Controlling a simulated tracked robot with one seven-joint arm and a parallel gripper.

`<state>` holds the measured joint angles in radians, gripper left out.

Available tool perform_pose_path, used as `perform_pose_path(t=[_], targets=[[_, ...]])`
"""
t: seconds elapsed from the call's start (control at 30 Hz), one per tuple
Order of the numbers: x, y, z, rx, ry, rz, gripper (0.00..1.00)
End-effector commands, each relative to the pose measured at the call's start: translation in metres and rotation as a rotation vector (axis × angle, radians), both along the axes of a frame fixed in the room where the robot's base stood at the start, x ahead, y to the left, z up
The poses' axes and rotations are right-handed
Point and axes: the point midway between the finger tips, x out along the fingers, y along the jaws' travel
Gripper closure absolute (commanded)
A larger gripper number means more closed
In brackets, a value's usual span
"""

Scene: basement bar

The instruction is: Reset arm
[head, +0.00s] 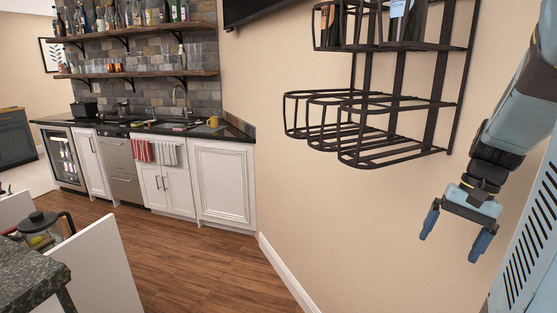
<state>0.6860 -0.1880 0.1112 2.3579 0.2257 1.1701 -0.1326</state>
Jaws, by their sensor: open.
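My gripper (455,236) hangs at the right side of the head view, pointing down. Its two blue fingers are spread apart with nothing between them. My arm reaches down to it from the upper right corner. The gripper is in front of the beige wall, below and to the right of a black wire rack (375,130), and appears apart from it.
A white-cabinet bar counter (225,180) with a sink stands at the back left, under shelves of bottles (125,75). A dark stone countertop (30,280) and a glass pitcher (40,230) are at lower left. Wooden floor (200,255) between is clear.

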Motion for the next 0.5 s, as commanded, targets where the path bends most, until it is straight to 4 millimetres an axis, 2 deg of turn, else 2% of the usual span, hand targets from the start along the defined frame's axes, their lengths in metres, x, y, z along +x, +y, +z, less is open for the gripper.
perform_pose_path(t=[0.17,0.5], targets=[[0.001,0.014,0.004,-0.033,-0.043,0.07,0.04],[-0.004,0.052,0.03,-0.166,-0.163,0.197,0.04]])
